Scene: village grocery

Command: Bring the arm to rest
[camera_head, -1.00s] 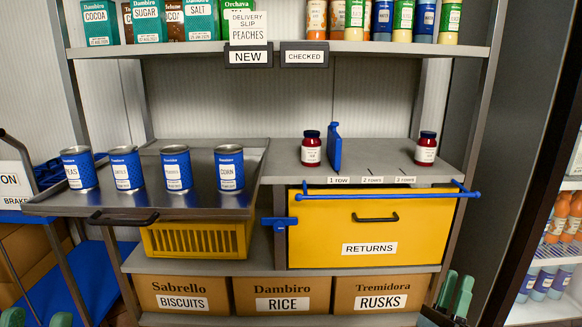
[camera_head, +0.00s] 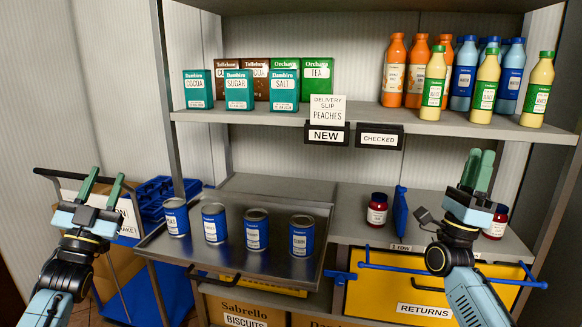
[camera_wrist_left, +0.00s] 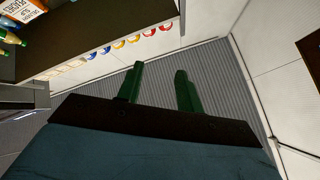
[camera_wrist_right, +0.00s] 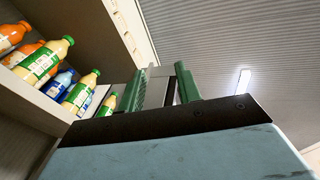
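My left gripper (camera_head: 102,184) is raised at the left, pointing up, beside the shelf unit. Its two green fingers are apart with nothing between them, as the left wrist view (camera_wrist_left: 161,78) also shows. My right gripper (camera_head: 478,168) is raised at the right, pointing up, in front of the shelves. Its fingers look close together in the head view, but the right wrist view (camera_wrist_right: 160,78) shows a gap with only background behind it. Both grippers are empty and held off the shelves.
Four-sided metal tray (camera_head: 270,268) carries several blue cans. The returns drawer (camera_head: 400,285) has a blue bar in front, below my right arm. Dark red jars (camera_head: 377,210) and a blue divider (camera_head: 401,212) stand on the middle shelf. Bottles (camera_head: 436,85) and boxes line the upper shelf (camera_head: 340,120).

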